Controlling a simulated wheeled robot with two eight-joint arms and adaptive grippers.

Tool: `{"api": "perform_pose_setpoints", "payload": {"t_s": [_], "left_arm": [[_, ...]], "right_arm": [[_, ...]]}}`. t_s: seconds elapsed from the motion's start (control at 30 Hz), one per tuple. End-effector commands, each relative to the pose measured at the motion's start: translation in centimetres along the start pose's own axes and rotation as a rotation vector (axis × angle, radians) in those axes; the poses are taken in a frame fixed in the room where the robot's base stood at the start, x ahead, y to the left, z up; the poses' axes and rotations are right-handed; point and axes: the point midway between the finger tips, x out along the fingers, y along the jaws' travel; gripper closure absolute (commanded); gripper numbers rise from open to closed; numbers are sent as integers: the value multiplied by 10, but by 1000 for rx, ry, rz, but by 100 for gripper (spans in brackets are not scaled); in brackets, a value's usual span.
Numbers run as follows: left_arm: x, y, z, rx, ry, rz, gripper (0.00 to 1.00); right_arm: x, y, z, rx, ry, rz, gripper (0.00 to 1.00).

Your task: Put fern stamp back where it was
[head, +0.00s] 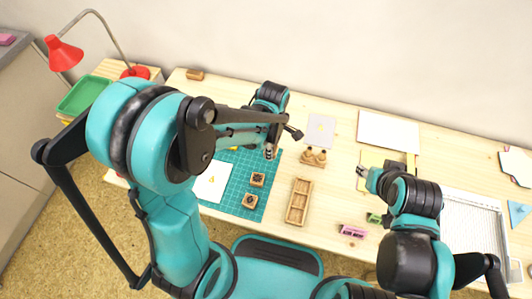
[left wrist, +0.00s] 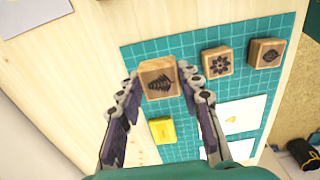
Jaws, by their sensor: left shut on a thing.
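The fern stamp (left wrist: 158,77), a wooden block with a dark fern mark, is between the fingertips of my left gripper (left wrist: 159,80) in the left wrist view. That gripper is shut on it, over the green cutting mat (left wrist: 195,92). The gap between stamp and mat cannot be judged. In the head view my left gripper (head: 270,152) is over the mat's right part, and the stamp is not clear there. Two other stamps, a flower one (left wrist: 217,62) and one with another dark mark (left wrist: 267,53), lie on the mat. My right gripper (head: 365,173) is at the right; its jaw opening is unclear.
A yellow block (left wrist: 161,130) and white paper (left wrist: 241,113) lie on the mat. A wooden tray (head: 289,214) lies right of the mat, with small wooden pieces (head: 314,156) behind it. Pink (head: 352,231) and green (head: 374,218) blocks are near the front edge.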

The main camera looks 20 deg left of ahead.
Motion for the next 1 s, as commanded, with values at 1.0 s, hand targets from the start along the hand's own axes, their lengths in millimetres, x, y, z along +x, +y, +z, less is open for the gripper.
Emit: {"api": "perform_pose_setpoints", "payload": {"t_s": [1.0], "left_arm": [[62,16,-27,1,0,0,57]], "right_arm": [[30,0,22,0,0,0,60]]}}
